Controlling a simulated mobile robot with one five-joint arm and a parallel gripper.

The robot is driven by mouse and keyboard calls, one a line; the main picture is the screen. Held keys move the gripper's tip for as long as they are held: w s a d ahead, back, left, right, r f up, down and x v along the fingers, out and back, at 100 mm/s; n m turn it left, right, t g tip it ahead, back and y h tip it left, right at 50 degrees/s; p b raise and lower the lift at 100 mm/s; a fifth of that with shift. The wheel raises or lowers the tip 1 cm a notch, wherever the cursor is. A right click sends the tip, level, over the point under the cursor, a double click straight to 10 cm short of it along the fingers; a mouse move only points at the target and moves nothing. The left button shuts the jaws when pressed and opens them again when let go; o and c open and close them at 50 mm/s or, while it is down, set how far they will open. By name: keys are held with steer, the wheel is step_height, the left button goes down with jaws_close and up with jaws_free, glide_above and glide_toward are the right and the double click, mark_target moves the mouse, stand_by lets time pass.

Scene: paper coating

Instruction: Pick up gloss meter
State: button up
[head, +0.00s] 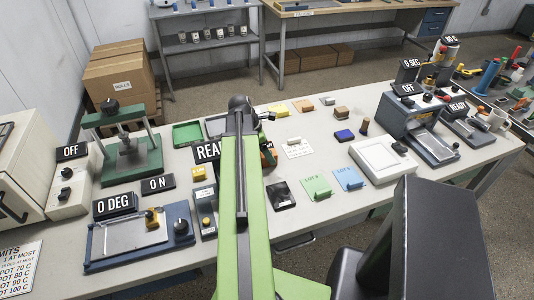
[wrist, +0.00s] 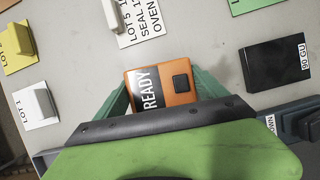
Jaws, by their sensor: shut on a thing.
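The gloss meter is an orange box with a black READY label and a dark square button. It shows in the wrist view (wrist: 178,80), between the two green fingers of my gripper (wrist: 161,98). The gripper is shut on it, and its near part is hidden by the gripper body. I cannot tell if it touches the table. In the head view my green arm hides most of it; a bit of orange (head: 270,152) and part of its READY label show beside the arm.
A black block marked 90 GU (wrist: 276,64) lies to the right in the wrist view. White and yellow lot cards (wrist: 37,108) lie left. In the head view, a coating device (head: 140,232) stands left, and a white tray (head: 383,158) and a blue-grey machine (head: 420,127) stand right.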

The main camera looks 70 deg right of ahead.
mark_target(272, 148)
step_height(272, 148, up, 5)
steer(key=p, duration=0.4)
steer(key=shift+f, duration=0.15)
steer(key=s+d+r+p, duration=0.1)
steer(key=s+r+p, duration=0.4)
steer(key=s, duration=0.6)
steer(key=shift+s+r+p, duration=0.2)
steer(key=shift+s+p, duration=0.15)
steer(key=shift+p, duration=0.1)
